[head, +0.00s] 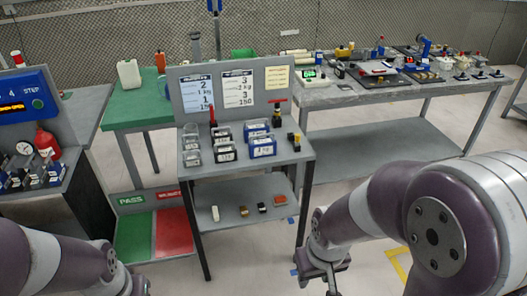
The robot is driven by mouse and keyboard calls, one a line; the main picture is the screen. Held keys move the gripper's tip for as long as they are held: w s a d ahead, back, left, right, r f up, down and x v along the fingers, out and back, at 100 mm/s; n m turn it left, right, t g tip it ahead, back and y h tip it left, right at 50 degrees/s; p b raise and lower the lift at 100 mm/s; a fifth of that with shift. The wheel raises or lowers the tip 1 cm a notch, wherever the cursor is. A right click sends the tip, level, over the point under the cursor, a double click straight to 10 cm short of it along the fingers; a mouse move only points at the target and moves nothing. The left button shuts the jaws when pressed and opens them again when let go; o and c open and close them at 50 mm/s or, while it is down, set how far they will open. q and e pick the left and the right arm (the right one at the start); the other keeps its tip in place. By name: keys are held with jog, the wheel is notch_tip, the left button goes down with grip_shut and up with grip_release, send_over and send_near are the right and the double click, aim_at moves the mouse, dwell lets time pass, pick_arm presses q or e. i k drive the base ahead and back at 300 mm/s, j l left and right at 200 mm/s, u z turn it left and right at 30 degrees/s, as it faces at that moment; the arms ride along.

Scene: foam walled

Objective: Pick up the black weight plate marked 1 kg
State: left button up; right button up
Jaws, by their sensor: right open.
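I cannot make out a plate marked 1 kg for certain; any marking is too small to read. The small grey table (302,158) in the middle holds several small clear, black-labelled and blue-labelled bins (226,143). What lies in the bins is too small to tell. My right gripper (328,282) is low at the front, right of this table and apart from it, open with nothing seen in it. My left gripper (132,286) is only partly in view at the bottom left edge; its jaws cannot be read.
A sign board (231,91) stands behind the bins, with numbers and "1 kg" on a card. The lower shelf (230,220) carries several small items. A long grey bench (350,97) is at the right. Floor is clear below the bench.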

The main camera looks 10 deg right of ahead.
aim_at(228, 155)
jog(key=i+l+u, duration=0.1)
jog(key=i+l, duration=0.8)
jog(key=i+l+u, duration=0.1)
jog(key=i+l, duration=0.8)
